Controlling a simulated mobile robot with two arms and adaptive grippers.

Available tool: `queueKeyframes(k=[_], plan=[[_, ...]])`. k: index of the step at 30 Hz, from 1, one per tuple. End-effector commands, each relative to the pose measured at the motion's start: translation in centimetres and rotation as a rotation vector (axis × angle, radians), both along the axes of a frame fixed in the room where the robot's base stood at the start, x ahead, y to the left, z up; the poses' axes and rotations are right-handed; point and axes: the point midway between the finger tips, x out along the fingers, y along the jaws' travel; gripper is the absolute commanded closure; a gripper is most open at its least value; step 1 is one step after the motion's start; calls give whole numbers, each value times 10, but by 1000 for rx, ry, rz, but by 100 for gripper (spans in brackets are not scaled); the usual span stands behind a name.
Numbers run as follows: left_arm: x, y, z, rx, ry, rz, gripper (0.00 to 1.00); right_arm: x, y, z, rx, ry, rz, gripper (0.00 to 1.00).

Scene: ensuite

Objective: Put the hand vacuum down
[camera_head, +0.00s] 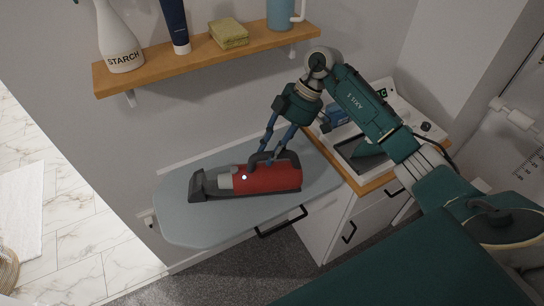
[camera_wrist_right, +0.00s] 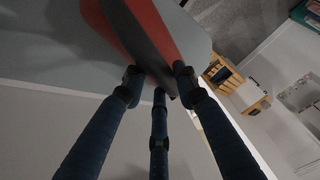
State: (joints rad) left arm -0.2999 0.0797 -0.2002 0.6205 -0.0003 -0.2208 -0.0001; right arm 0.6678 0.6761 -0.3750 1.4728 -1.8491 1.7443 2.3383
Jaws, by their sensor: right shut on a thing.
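The red and grey hand vacuum (camera_head: 270,179) is on or just above the grey-blue ironing board (camera_head: 182,223), with its nozzle to the left. I cannot tell for sure whether it touches the board. My right gripper (camera_head: 274,152) comes from above and is shut on the vacuum's dark top handle. In the right wrist view my fingers (camera_wrist_right: 158,90) close around the dark handle, with the red body (camera_wrist_right: 157,22) beyond. The underside of the vacuum is hidden. My left gripper is not in view.
A wooden shelf (camera_head: 195,60) above holds a starch bottle (camera_head: 121,45), a dark blue tube (camera_head: 176,25), a yellow sponge (camera_head: 229,33) and a blue mug (camera_head: 280,14). A white cabinet with a wooden-edged top (camera_head: 375,184) stands right of the board. The board's left end is clear.

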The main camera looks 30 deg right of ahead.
Motion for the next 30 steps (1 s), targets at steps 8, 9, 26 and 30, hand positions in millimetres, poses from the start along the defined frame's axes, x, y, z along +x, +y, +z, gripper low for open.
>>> queueKeyframes(k=[8,9,26,30], plan=[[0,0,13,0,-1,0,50,0,1,-32,4,0,-1,97],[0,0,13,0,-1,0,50,0,1,-34,4,-2,0,97],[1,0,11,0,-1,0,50,-1,-1,-36,-1,2,0,53],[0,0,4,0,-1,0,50,0,-7,-29,-3,-1,-2,53]])
